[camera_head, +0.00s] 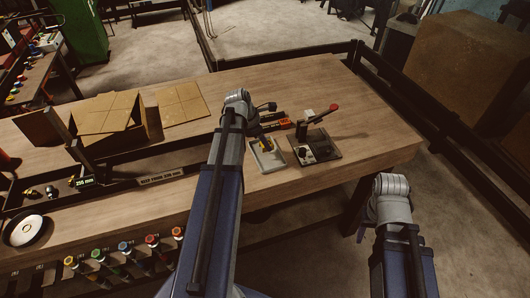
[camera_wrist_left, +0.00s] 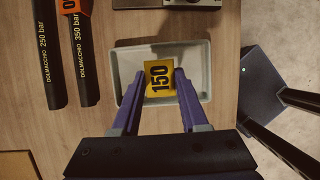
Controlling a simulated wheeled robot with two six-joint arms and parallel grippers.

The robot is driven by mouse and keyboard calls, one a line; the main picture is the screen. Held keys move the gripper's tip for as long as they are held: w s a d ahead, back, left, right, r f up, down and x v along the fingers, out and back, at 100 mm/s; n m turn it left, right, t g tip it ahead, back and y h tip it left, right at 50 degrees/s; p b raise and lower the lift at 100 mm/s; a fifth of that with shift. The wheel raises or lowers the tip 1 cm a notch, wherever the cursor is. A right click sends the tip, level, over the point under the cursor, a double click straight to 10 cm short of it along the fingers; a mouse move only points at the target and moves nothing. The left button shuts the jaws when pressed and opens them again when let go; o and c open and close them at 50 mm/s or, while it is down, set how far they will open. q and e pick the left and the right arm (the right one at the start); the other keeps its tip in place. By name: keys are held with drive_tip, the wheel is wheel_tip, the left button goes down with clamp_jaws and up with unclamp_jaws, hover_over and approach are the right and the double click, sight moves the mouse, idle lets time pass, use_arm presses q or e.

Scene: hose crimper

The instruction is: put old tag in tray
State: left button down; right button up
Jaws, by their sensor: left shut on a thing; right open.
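The yellow tag marked 150 (camera_wrist_left: 158,79) is held between the fingertips of my left gripper (camera_wrist_left: 157,82), which is shut on it. The tag is over the inside of the pale shallow tray (camera_wrist_left: 196,52); I cannot tell whether it touches the tray's floor. In the head view the tray (camera_head: 279,165) lies on the bench, partly behind my left arm, and my left gripper (camera_head: 265,143) is above it. My right gripper (camera_head: 362,231) is mostly hidden by its arm, off the bench's front right edge, open.
The crimper (camera_head: 318,148) with its red-tipped lever stands just right of the tray. Black hoses marked 250 bar (camera_wrist_left: 49,55) and 350 bar (camera_wrist_left: 82,55) lie beside the tray. A cardboard box (camera_head: 108,125) stands left on the bench (camera_head: 335,80).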

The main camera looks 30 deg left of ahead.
sight(262, 145)
use_arm(q)
drive_tip(key=shift+f+b, duration=1.95)
drive_tip(key=shift+r, duration=0.15)
drive_tip(key=shift+c, duration=2.2)
unclamp_jaws()
drive_tip(key=shift+f, duration=0.2)
drive_tip(key=shift+r, duration=0.1)
drive_tip(key=shift+p+v, duration=0.8)
drive_tip(key=shift+p, duration=0.1)
drive_tip(key=p+v, duration=0.9)
drive_tip(key=v, duration=0.1)
drive_tip(key=shift+r+p, duration=0.3)
drive_tip(key=shift+p, duration=0.05)
